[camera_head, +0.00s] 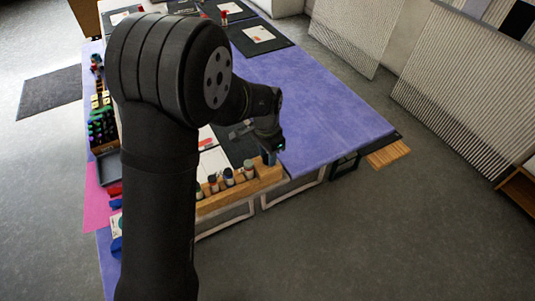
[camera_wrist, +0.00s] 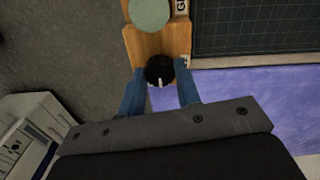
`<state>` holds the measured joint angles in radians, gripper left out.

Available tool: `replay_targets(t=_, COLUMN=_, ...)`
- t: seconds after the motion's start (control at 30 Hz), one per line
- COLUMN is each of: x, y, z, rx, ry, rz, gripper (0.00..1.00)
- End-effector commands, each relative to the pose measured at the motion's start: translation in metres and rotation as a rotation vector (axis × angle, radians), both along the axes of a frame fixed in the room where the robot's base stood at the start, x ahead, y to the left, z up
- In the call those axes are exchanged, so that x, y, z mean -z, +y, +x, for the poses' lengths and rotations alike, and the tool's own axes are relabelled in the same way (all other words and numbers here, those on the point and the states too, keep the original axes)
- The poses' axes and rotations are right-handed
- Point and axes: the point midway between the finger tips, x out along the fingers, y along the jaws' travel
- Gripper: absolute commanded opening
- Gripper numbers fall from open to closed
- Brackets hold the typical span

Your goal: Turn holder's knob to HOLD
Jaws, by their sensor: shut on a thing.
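The wooden holder (camera_head: 262,181) stands along the table's near edge with several small bottles in it. In the wrist view, the holder's end (camera_wrist: 172,42) carries a round black knob (camera_wrist: 158,68) with a white pointer mark towards the bottom of the picture. My gripper (camera_wrist: 160,73) has its blue fingers on either side of the knob, shut on it. In the head view my gripper (camera_head: 269,157) is at the holder's right end, and the knob cannot be made out there.
A pale green round lid (camera_wrist: 149,14) is beside the knob on the holder. A dark gridded mat (camera_wrist: 250,28) lies next to the holder. The purple table top (camera_head: 320,105) is clear to the right. A white cabinet (camera_wrist: 28,130) stands on the floor.

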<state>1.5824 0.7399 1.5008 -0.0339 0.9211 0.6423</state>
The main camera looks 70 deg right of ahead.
Motion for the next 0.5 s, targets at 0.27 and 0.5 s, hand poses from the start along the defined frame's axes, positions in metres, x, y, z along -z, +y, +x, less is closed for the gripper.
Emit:
replay_targets(t=0.27, x=-0.0015, y=-0.0012, z=-0.0003, rx=0.013, ry=0.000, rz=-0.004, gripper=0.08)
replay_targets(t=0.5, x=-0.0014, y=-0.0012, z=-0.0004, rx=0.012, ry=0.000, rz=-0.004, gripper=0.38)
